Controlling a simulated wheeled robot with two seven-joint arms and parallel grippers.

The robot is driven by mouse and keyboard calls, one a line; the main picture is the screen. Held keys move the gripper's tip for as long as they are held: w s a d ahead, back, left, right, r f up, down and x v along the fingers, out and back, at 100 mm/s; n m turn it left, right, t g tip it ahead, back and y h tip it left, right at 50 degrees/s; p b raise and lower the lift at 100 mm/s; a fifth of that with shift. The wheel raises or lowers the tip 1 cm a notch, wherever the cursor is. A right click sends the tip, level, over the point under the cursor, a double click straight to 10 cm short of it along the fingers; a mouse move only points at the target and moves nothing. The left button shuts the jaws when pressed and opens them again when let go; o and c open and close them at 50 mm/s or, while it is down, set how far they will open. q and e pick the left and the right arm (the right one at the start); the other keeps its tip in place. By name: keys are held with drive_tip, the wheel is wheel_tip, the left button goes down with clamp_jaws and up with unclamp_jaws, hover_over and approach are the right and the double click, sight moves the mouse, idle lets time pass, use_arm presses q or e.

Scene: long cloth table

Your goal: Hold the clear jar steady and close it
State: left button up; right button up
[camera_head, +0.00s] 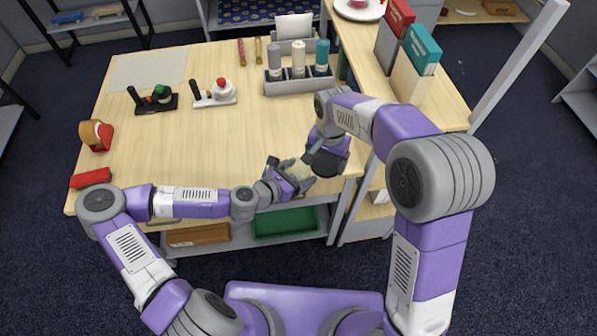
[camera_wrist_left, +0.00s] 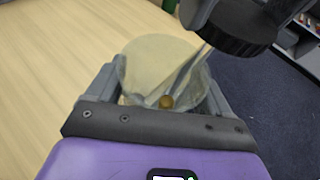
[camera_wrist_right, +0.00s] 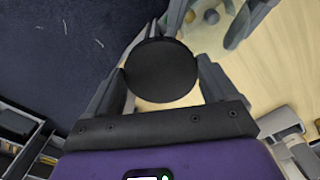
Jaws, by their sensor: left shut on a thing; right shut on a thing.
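The clear jar (camera_wrist_left: 150,62) is between the fingers of my left gripper (camera_wrist_left: 160,88), which is shut on it. A small brown ball (camera_wrist_left: 167,101) shows through its wall. In the head view the left gripper (camera_head: 293,176) holds the jar (camera_head: 301,170) near the table's front edge. My right gripper (camera_wrist_right: 162,82) is shut on a round black lid (camera_wrist_right: 162,70). The lid (camera_wrist_left: 236,28) is off the jar, up and to its right in the left wrist view. The jar (camera_wrist_right: 207,14) also shows beyond the lid in the right wrist view, with small balls inside.
The wooden table (camera_head: 180,140) is mostly clear in the middle. A grey rack with bottles (camera_head: 300,82) stands at the back right. Two black and white stands (camera_head: 153,101) (camera_head: 214,94), a red-and-tan object (camera_head: 96,135) and a red block (camera_head: 91,178) lie to the left.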

drive_tip(key=m, duration=0.2)
approach(297, 162)
drive_tip(key=s+r, duration=0.2)
drive_tip(key=s, duration=0.2)
drive_tip(key=shift+w+d+f, duration=0.15)
drive_tip(key=shift+w+f, duration=0.05)
drive_tip(key=shift+f, duration=0.05)
drive_tip(key=shift+f, duration=2.05)
drive_tip(key=shift+f, duration=0.8)
drive_tip(key=shift+c, duration=0.3)
drive_tip(key=shift+f, duration=0.15)
drive_tip(key=shift+c, duration=1.2)
drive_tip(key=shift+s, duration=0.1)
